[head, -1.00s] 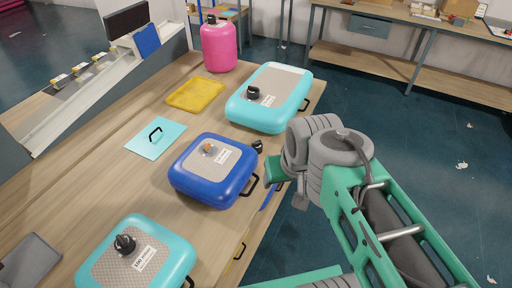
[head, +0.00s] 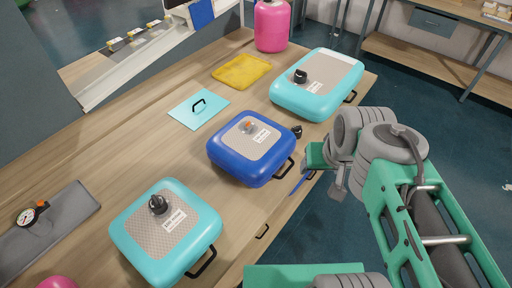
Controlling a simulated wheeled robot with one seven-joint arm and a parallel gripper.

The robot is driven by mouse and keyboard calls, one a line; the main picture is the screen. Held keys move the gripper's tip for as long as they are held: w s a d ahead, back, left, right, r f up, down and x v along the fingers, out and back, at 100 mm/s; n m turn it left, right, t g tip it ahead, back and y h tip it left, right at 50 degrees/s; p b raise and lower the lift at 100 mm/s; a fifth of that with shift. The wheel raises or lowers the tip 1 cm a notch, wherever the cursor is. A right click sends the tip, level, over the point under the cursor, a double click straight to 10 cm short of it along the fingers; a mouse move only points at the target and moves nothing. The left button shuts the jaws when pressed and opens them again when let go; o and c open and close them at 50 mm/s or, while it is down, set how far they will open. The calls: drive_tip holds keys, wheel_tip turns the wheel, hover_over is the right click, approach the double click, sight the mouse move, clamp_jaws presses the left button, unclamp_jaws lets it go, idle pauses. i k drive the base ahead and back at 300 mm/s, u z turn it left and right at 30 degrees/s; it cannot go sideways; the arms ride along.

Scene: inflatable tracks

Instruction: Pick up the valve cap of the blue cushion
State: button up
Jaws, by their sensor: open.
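The blue cushion (head: 232,160) lies on the wooden table near its right edge, with a grey top panel, a white label and a black handle. Its orange valve (head: 249,126) shows bare on top. A small black cap (head: 296,131) is at the cushion's far right corner, close to the table edge; whether it touches the cushion is unclear. My gripper (head: 318,158) is just right of the cap and cushion, beyond the table edge. It is open, with nothing seen in it; its fingertips are partly hidden by my arm.
Cyan cushions with black caps lie in front (head: 135,231) and behind (head: 343,73). A cyan plate with a handle (head: 183,116), a yellow tray (head: 242,71), a pink canister (head: 271,27) and a grey pad with a gauge (head: 67,214) are also on the table.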

sight(297, 130)
drive_tip(key=u, duration=4.8)
drive_tip(key=k, duration=1.85)
drive_tip(key=z, duration=0.5)
